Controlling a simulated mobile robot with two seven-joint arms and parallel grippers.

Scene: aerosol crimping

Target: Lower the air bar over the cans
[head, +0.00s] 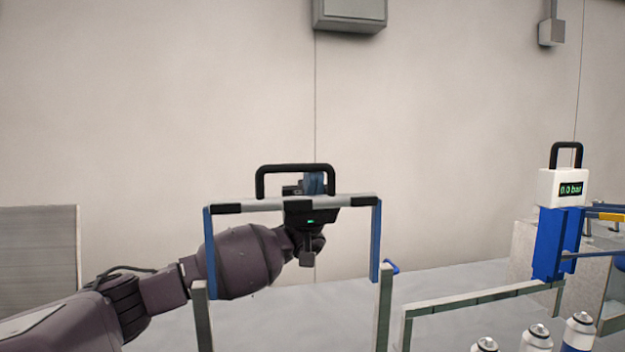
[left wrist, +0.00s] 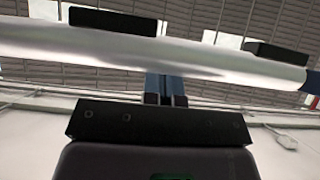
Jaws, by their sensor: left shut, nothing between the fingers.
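The air bar (head: 262,204) is a grey crossbar with black sections between two blue uprights, and a black loop handle (head: 295,167) stands on its top. It is raised, in the middle of the head view. Its silver bar (left wrist: 130,50) crosses the top of the left wrist view. My left gripper (head: 313,183) is at the bar, with its blue fingers within the handle's outline. In the left wrist view the fingers (left wrist: 165,88) are together and empty; whether they touch the bar is unclear. The cans (head: 538,338) stand at the lower right, partly cut off. My right gripper is not in view.
Grey posts (head: 384,305) stand under the blue uprights. A grey rail (head: 480,299) runs right from them, near the cans. A white unit reading 0.0 bar (head: 562,189) sits on a blue block (head: 556,243) at the right. The wall behind is mostly bare.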

